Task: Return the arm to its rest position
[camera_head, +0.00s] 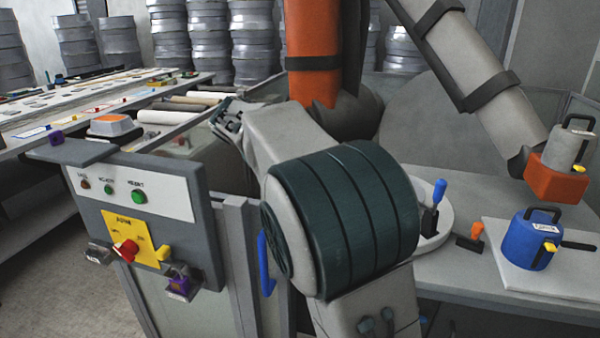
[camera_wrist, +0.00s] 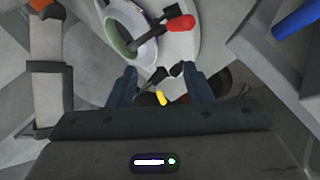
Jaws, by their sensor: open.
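My arm crosses the middle of the head view, with its dark green-banded link in front and a grey link reaching back and left. My gripper (camera_head: 228,118) is at the far end of that grey link, small and partly hidden, above and behind the control box. In the wrist view my gripper (camera_wrist: 160,85) shows two dark blue fingers spread apart. Nothing is held between them. Beyond the fingertips are small dark pieces and a yellow piece (camera_wrist: 162,97), too small to identify.
A grey control box (camera_head: 205,225) stands close at left. A long table (camera_head: 190,80) with small items lies behind. At right, a bench holds a blue pot (camera_head: 530,240) and a blue-handled tool (camera_head: 436,205). An orange column (camera_head: 312,45) and strapped grey tube (camera_head: 470,65) rise behind my arm.

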